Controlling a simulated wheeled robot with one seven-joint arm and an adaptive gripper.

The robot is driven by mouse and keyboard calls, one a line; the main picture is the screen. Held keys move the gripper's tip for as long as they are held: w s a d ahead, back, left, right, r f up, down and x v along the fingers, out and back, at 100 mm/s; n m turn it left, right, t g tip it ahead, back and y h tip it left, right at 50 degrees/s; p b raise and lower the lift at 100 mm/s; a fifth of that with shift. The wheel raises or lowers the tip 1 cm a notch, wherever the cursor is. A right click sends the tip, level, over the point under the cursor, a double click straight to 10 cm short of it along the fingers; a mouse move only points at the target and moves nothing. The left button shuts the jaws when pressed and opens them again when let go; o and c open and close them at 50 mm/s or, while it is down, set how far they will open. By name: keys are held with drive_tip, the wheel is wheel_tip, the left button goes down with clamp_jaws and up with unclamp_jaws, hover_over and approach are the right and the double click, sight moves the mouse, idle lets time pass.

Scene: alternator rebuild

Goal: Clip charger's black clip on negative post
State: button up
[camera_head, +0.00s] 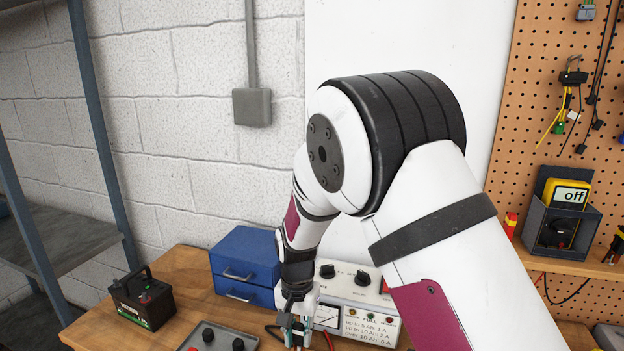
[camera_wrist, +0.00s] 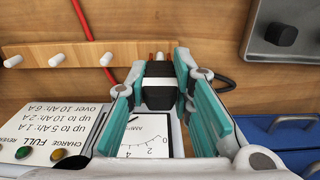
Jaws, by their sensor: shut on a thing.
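My gripper (camera_head: 297,332) is low at the front of the charger (camera_head: 372,322), mostly behind my own arm in the head view. In the wrist view its teal fingers (camera_wrist: 160,92) are shut on a black clip (camera_wrist: 159,96), whose coppery tips point away from my wrist. A black cable shows beside it. The charger's meter and printed face lie below in the wrist view (camera_wrist: 90,130). The battery (camera_head: 143,303), dark with a handle on top, stands at the table's left end, apart from my gripper. A small red spot shows on its top; I cannot make out the negative post.
A wooden rack with white pegs (camera_wrist: 90,54) and a red cable (camera_wrist: 95,45) lie beyond the clip. A grey box with black knobs (camera_head: 220,340) is at the table's front. Blue drawers (camera_head: 245,265) stand behind. Bare wood lies between battery and drawers.

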sight(299, 324)
drive_tip(key=shift+r, duration=0.15)
drive_tip(key=shift+r+p, duration=0.7)
drive_tip(key=shift+r, duration=1.15)
drive_tip(key=shift+r, duration=0.15)
wheel_tip(299, 324, up, 11)
drive_tip(key=p, duration=0.3)
drive_tip(key=s+d+p, duration=0.4)
drive_tip(key=s+d, duration=0.2)
drive_tip(key=d, duration=0.5)
drive_tip(key=s+d+p, duration=0.5)
drive_tip(key=s+d, duration=0.1)
drive_tip(key=d, duration=0.4)
drive_tip(key=f, duration=0.2)
drive_tip(key=d+f+b, duration=0.1)
drive_tip(key=f, duration=0.1)
drive_tip(key=shift+s+f, duration=0.1)
drive_tip(key=shift+s, duration=0.1)
drive_tip(key=shift+f, duration=0.4)
drive_tip(key=shift+f, duration=0.15)
